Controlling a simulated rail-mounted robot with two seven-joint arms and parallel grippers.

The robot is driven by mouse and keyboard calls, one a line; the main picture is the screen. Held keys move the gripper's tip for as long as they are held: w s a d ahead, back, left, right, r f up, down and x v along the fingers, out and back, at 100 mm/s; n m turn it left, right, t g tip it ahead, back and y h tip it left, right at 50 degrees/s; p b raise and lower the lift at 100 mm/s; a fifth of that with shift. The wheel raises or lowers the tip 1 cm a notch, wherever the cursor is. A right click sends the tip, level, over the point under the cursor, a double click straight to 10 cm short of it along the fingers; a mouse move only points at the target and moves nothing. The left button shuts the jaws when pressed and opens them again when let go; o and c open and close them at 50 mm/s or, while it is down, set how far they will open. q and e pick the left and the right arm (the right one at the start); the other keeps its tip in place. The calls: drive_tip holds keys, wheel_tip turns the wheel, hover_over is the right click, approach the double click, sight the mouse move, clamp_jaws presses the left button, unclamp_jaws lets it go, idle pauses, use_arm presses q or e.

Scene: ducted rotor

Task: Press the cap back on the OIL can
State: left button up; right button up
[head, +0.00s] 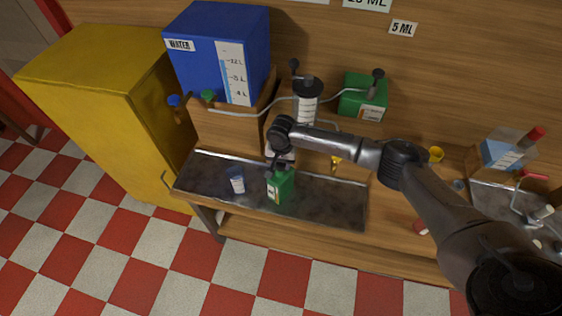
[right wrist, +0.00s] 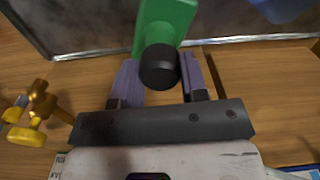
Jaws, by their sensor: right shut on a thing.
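The green can (head: 282,187) with a white label stands upright on the dark metal tray (head: 325,200); I cannot read its label here. Its green body (right wrist: 168,22) also shows in the right wrist view. My right gripper (head: 278,167) is directly above the can, pointing down. In the right wrist view, a round black cap (right wrist: 160,67) is between the two fingers, which are shut on it. The cap lines up with the top of the green can. I cannot tell whether it is seated or just above the neck. My left gripper is not in view.
Behind are the blue water tank (head: 205,60), a black-topped cylinder (head: 307,100) and a green dispenser (head: 355,103). A yellow cabinet (head: 100,100) stands at left. The tray's right part is clear.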

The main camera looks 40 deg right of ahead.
drive_tip(key=shift+p, duration=0.5)
idle(0.5)
drive_tip(key=shift+f+p, duration=0.15)
drive_tip(key=shift+p, duration=0.4)
idle(1.0)
idle(0.5)
drive_tip(key=shift+p, duration=0.5)
idle(0.4)
drive_tip(key=o, duration=1.4)
drive_tip(key=shift+o, duration=0.2)
